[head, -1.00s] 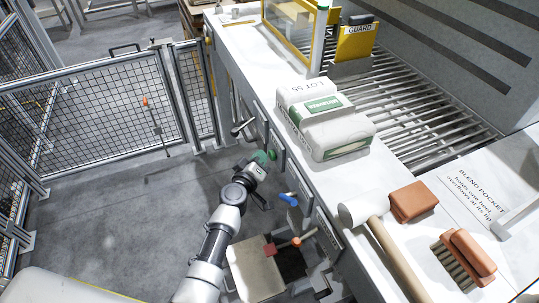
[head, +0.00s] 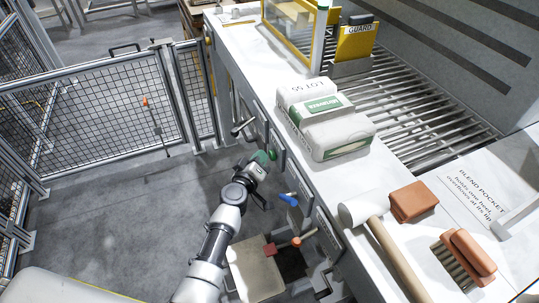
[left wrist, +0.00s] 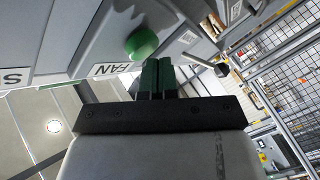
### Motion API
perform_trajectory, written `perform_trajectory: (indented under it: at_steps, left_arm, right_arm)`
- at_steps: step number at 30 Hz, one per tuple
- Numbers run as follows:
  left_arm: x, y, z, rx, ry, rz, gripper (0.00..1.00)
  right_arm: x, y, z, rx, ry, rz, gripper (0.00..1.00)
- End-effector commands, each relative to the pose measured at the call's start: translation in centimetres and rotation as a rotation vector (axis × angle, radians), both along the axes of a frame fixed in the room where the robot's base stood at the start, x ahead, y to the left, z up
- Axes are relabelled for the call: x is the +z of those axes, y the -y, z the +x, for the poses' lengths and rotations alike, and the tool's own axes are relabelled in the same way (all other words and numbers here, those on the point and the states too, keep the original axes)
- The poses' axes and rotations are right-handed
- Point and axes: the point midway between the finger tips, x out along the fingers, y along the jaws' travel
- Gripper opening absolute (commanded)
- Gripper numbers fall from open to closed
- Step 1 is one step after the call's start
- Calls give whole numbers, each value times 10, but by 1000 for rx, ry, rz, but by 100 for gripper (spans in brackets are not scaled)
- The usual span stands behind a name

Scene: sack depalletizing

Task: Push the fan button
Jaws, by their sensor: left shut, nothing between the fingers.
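The fan button is a green round knob (left wrist: 141,43) on a grey panel in the left wrist view, beside a white label reading FAN (left wrist: 112,69). It also shows as a small green spot (head: 272,154) on the counter's front face in the head view. My left gripper (left wrist: 157,75) is shut and empty, its two green-tipped fingers together. In the left wrist view its tips appear just below and right of the button; I cannot tell whether they touch it. In the head view the gripper (head: 261,158) is close beside the button. My right gripper is not in view.
Below the button, a blue-handled control (head: 289,199) and a red-orange knob (head: 296,242) stick out from the front face. A sack (head: 325,120), mallet (head: 361,212) and brush (head: 465,258) lie on the white counter (head: 241,36). Mesh fencing (head: 115,98) stands left; floor between is open.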

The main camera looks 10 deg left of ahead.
Motion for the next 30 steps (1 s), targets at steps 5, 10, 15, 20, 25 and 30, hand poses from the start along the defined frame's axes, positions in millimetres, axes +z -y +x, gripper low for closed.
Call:
perform_trajectory:
  at_steps: [5, 10, 15, 20, 25, 30]
  left_arm:
    - [0, 6, 4, -1, 1, -1, 0]
    - [0, 7, 4, 0, 0, -1, 0]
    - [0, 7, 4, -1, 1, -1, 0]
    - [0, 5, 3, -1, 1, 0, 0]
    - [0, 0, 0, -1, 0, 1, 0]
    - [0, 0, 0, -1, 1, 0, 0]
  right_arm:
    - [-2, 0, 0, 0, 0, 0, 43]
    - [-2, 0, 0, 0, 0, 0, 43]
    - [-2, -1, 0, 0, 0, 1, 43]
    - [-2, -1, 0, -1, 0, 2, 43]
    - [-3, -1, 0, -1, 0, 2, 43]
    - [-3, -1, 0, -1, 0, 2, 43]
